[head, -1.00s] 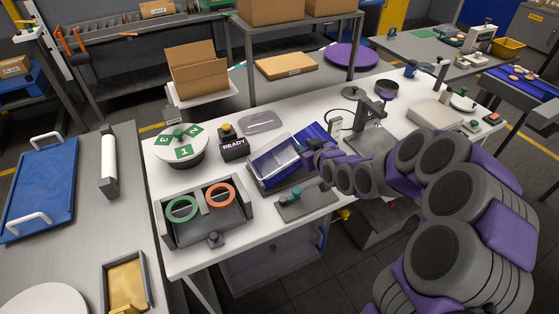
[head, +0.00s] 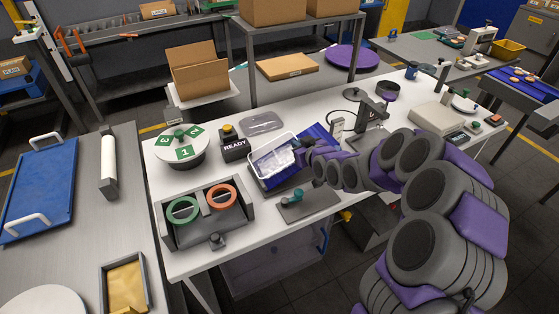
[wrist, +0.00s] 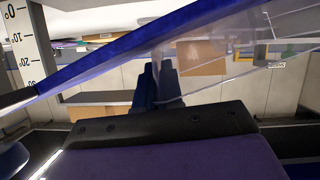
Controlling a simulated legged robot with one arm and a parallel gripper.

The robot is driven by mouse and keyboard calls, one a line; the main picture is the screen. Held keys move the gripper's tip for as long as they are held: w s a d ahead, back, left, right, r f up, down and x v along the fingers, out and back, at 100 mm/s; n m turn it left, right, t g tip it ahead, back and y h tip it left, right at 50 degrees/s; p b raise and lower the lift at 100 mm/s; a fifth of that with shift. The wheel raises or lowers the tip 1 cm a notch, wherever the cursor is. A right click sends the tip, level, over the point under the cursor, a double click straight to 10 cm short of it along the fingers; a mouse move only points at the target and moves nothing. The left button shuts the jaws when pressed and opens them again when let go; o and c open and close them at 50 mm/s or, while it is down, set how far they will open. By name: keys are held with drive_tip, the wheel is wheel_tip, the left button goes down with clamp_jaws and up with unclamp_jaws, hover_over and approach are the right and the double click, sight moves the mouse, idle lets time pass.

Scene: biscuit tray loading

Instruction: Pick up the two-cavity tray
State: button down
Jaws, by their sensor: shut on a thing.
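The two-cavity tray (head: 257,163) is clear plastic with a pale rim. In the head view it is tilted above a dark blue stand (head: 285,178) left of my arm. My gripper (head: 298,154) is shut on the tray's right side. In the wrist view my gripper (wrist: 157,80) has its dark fingers close together at the edge of the clear tray (wrist: 220,50), which fills the upper right. The fingers hide the gripped edge. I cannot tell whether the tray still touches the stand.
A READY button box (head: 235,148) and another clear plastic piece (head: 262,121) stand just behind. A tape holder (head: 245,228) is at front left, and a grey plate with a teal knob (head: 308,206) is in front. A black press stand (head: 372,122) is to the right.

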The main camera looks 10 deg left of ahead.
drive_tip(key=shift+a+f, duration=0.1)
drive_tip(key=shift+a, duration=0.15)
drive_tip(key=shift+d, duration=0.2)
